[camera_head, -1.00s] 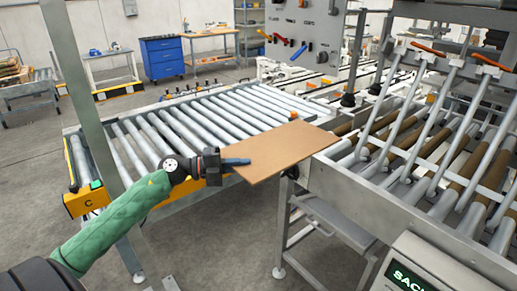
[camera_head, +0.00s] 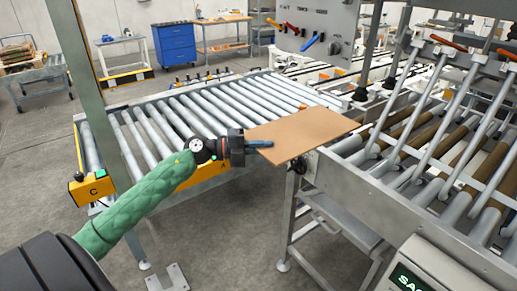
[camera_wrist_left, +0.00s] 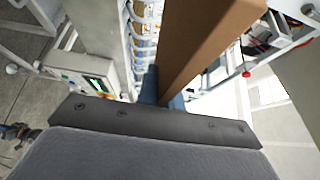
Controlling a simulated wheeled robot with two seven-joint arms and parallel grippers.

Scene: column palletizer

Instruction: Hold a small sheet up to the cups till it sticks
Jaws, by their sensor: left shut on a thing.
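A small brown sheet (camera_head: 305,133) is held flat and roughly level in the head view, between the roller conveyor and the machine frame on the right. My left gripper (camera_head: 262,144) is shut on its near left edge. In the left wrist view the sheet (camera_wrist_left: 205,45) runs away from the blue fingers (camera_wrist_left: 165,92), which pinch its edge. The suction cups (camera_head: 361,93) appear to be the dark cups at the back right, beyond the sheet's far end and apart from it. My right gripper is not in view.
A roller conveyor (camera_head: 225,112) lies behind my left arm. A machine frame with slanted bars and rollers (camera_head: 440,140) stands close on the right. A panel with coloured levers (camera_head: 318,30) is at the back. A display box (camera_head: 415,268) is at the lower right.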

